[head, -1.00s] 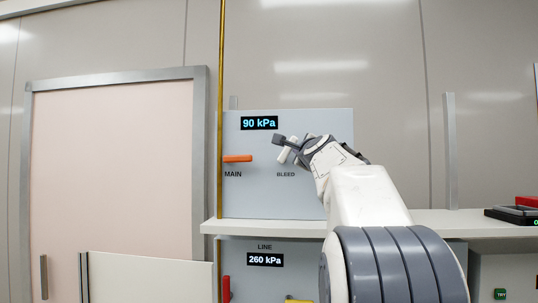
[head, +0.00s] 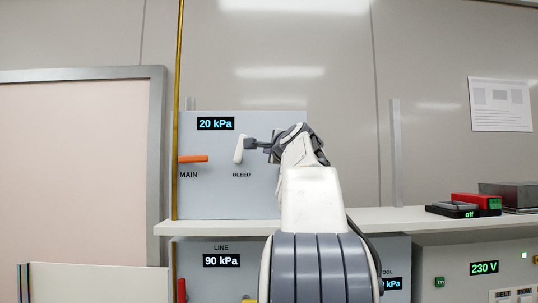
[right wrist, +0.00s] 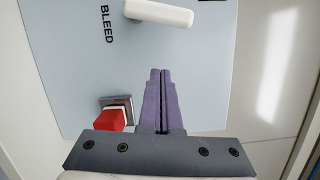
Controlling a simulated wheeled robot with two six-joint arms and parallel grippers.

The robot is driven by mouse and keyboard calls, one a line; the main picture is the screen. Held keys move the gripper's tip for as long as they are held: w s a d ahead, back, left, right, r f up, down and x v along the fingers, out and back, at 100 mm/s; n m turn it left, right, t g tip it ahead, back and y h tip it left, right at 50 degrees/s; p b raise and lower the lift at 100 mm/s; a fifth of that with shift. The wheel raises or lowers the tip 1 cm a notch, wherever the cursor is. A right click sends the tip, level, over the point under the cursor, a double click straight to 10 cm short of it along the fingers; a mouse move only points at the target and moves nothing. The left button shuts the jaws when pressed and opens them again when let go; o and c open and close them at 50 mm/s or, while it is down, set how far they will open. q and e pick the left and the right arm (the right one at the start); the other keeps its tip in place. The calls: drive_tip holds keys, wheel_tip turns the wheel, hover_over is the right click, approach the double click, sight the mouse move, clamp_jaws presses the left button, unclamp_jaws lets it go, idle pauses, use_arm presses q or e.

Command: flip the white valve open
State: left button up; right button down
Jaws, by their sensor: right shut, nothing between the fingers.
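The white valve handle (head: 239,150) above the BLEED label on the grey-blue panel (head: 210,198) stands nearly upright, leaning slightly right at the top. It also shows at the top of the right wrist view (right wrist: 158,13). My right gripper (head: 251,144) is just right of the handle in the head view; whether it touches cannot be told there. In the right wrist view the shut, empty fingers (right wrist: 160,72) point toward the handle, with a gap in the picture. The display (head: 215,124) above reads 20 kPa. My left gripper is out of view.
An orange MAIN handle (head: 193,159) lies level to the left. A red knob on a square base (right wrist: 112,119) is beside the fingers in the right wrist view. A shelf (head: 390,221) runs below the panel. The LINE display (head: 221,261) reads 90 kPa.

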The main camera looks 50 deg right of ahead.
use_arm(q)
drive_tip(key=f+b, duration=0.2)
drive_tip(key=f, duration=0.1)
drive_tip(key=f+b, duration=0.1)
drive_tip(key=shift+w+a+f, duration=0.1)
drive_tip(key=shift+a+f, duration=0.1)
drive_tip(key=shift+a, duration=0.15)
use_arm(e)
drive_tip(key=v, duration=0.8)
drive_tip(key=shift+a, duration=0.35)
